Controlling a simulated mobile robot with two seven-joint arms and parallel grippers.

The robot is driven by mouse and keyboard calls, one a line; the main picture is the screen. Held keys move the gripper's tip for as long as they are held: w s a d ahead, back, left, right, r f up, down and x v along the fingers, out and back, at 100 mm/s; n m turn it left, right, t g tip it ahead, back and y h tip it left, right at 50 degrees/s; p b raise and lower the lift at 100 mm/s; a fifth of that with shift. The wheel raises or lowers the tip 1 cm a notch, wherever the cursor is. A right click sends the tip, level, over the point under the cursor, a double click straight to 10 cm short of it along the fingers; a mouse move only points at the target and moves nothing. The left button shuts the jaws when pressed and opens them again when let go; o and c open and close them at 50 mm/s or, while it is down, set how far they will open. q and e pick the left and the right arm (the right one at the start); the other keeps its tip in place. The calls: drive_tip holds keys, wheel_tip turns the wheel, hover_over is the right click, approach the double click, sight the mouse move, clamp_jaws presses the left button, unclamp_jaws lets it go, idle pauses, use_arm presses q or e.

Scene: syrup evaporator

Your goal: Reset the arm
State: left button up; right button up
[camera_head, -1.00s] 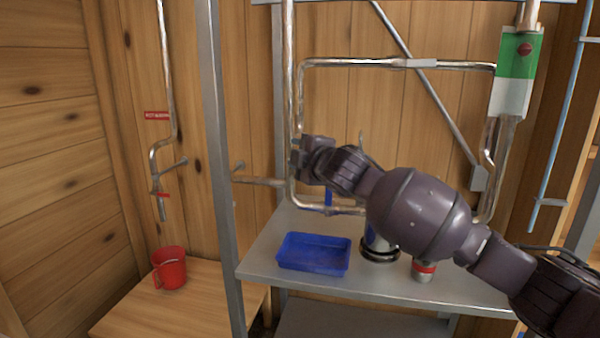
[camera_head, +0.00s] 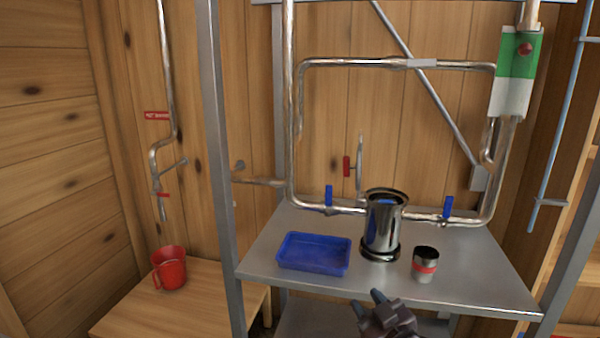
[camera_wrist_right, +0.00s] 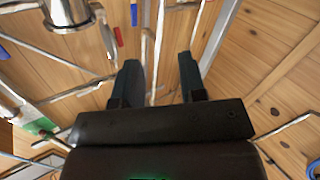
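My right gripper (camera_head: 368,304) is at the bottom of the head view, in front of the metal shelf (camera_head: 455,277). In the right wrist view its two dark fingers (camera_wrist_right: 160,78) stand apart with nothing between them. It touches none of the objects on the shelf. My left gripper is not in view.
On the shelf are a blue tray (camera_head: 314,254), a steel canister (camera_head: 383,226) and a small cup with a red band (camera_head: 425,264). Pipes with blue valve handles (camera_head: 328,196) run behind. A red mug (camera_head: 169,268) sits on a wooden bench (camera_head: 190,310) at left. A grey post (camera_head: 217,150) stands between.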

drive_tip(key=s+d+f+m+g+h, duration=0.1)
drive_tip(key=s+d+f+m+h, duration=0.1)
drive_tip(key=s+d+f, duration=0.2)
drive_tip(key=s+d+f+m+g+h, duration=0.2)
drive_tip(key=s+d+f, duration=0.3)
drive_tip(key=s+f, duration=0.6)
drive_tip(key=s+d+f+m+g+h, duration=0.2)
drive_tip(key=s+d+f, duration=0.2)
drive_tip(key=s+f, duration=0.4)
drive_tip(key=s, duration=0.5)
drive_tip(key=shift+s+d+h, duration=0.3)
drive_tip(key=shift+s+d, duration=0.05)
drive_tip(key=shift+d, duration=0.05)
